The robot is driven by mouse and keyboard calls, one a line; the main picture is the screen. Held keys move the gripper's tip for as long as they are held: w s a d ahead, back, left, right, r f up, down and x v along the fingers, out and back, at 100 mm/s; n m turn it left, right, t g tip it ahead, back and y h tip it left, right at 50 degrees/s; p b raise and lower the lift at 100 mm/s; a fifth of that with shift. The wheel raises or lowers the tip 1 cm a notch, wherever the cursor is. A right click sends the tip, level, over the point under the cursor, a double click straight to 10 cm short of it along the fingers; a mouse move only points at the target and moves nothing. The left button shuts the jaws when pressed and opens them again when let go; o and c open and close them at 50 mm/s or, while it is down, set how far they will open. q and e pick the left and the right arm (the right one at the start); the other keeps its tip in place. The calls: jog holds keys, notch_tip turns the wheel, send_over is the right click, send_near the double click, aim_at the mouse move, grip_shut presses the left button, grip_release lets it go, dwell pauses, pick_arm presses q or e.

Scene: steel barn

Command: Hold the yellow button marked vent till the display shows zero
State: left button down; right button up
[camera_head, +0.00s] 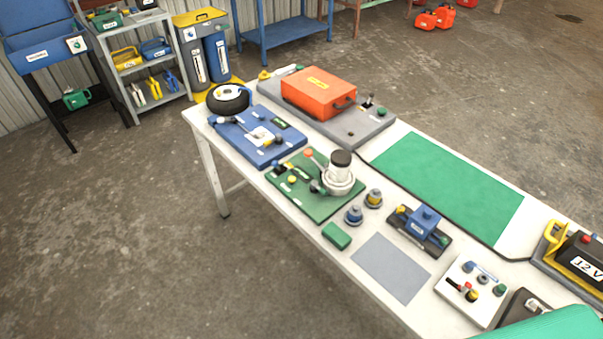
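No label reading vent is legible at this size, so I cannot tell which yellow part is the button. A blue board (240,147) on the table carries a small dark display (280,123) with unreadable figures and a yellowish knob (267,142). A black tyre-like ring (228,98) lies at its far left end. The green board (318,208) beside it has a yellow button (291,180), a red-tipped lever and a metal pot with a dark top (340,170). A white panel (462,311) holds another yellow button (472,295). Neither gripper is in view.
The white table (362,285) runs diagonally. An orange case (318,92) sits on a grey board behind the blue one. A green mat (447,185) is bare. A 12 V battery (580,256) stands at right.

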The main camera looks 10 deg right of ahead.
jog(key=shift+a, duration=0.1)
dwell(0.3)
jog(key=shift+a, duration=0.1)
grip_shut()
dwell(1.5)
